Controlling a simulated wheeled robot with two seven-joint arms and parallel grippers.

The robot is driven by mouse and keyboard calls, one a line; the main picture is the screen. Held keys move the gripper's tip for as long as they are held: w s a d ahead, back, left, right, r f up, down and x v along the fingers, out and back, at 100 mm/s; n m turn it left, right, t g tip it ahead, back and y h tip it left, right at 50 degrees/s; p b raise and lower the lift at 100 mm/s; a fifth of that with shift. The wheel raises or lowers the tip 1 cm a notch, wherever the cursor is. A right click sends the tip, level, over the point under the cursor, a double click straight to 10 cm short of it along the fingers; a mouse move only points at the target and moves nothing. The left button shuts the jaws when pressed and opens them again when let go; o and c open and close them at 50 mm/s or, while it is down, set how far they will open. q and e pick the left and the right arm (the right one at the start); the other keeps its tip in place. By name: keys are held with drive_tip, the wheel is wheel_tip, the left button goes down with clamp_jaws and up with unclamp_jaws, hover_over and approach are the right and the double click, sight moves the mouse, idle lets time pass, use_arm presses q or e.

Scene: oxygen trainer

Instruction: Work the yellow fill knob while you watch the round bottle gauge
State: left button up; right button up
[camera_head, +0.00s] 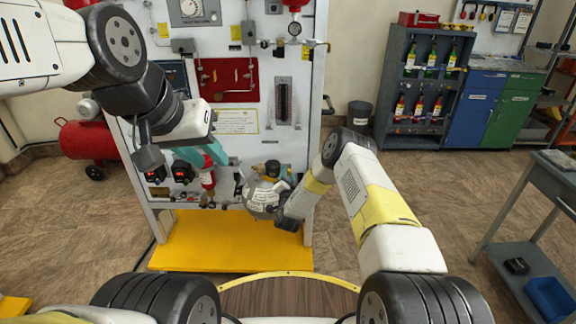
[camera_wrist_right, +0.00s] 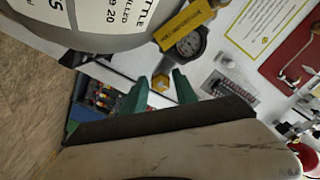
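The grey bottle (camera_head: 258,205) with a white label hangs at the panel's lower front; it fills the top left in the right wrist view (camera_wrist_right: 120,38). The round bottle gauge (camera_wrist_right: 190,43) shows beside a yellow tag, its reading too small to tell. The yellow knob (camera_wrist_right: 160,84) lies between the green fingertips of my right gripper (camera_wrist_right: 161,78), with a small gap visible on each side. In the head view, my right gripper is partly hidden behind the bottle and its own wrist. My left gripper (camera_head: 210,152) is near a red fitting (camera_head: 207,178); its finger gap is unclear.
The white panel (camera_head: 290,140) carries a red plate (camera_head: 228,80), a flow tube and several dark gauges. A yellow base (camera_head: 225,245) lies below. Bottle shelves (camera_head: 392,95) stand at the back right, and a grey cart (camera_head: 500,250) at the right. Open floor lies between.

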drive_tip(key=s, duration=0.7)
drive_tip(key=shift+s, duration=0.4)
idle(0.7)
drive_tip(key=w+d+r+n+g+y, duration=0.1)
drive_tip(key=w+r+n+g+y, duration=0.15)
drive_tip(key=r, duration=0.95)
drive_tip(key=w+d+r+n+g+y, duration=0.1)
drive_tip(key=r+n, duration=0.2)
drive_tip(key=r, duration=0.8)
drive_tip(key=s+d+r+n+g, duration=0.3)
drive_tip(key=s+d+r+g, duration=0.15)
drive_tip(key=s+r, duration=0.8)
drive_tip(key=s+d+r+g, duration=0.1)
drive_tip(key=s+d, duration=0.1)
drive_tip(key=s, duration=0.8)
drive_tip(key=s+d+r+n+g+h, duration=0.1)
drive_tip(key=s+d, duration=0.2)
drive_tip(key=s, duration=0.7)
drive_tip(key=s+d+r+g, duration=0.1)
drive_tip(key=s+d+r, duration=0.1)
drive_tip(key=s, duration=0.8)
drive_tip(key=shift+d+g, duration=0.4)
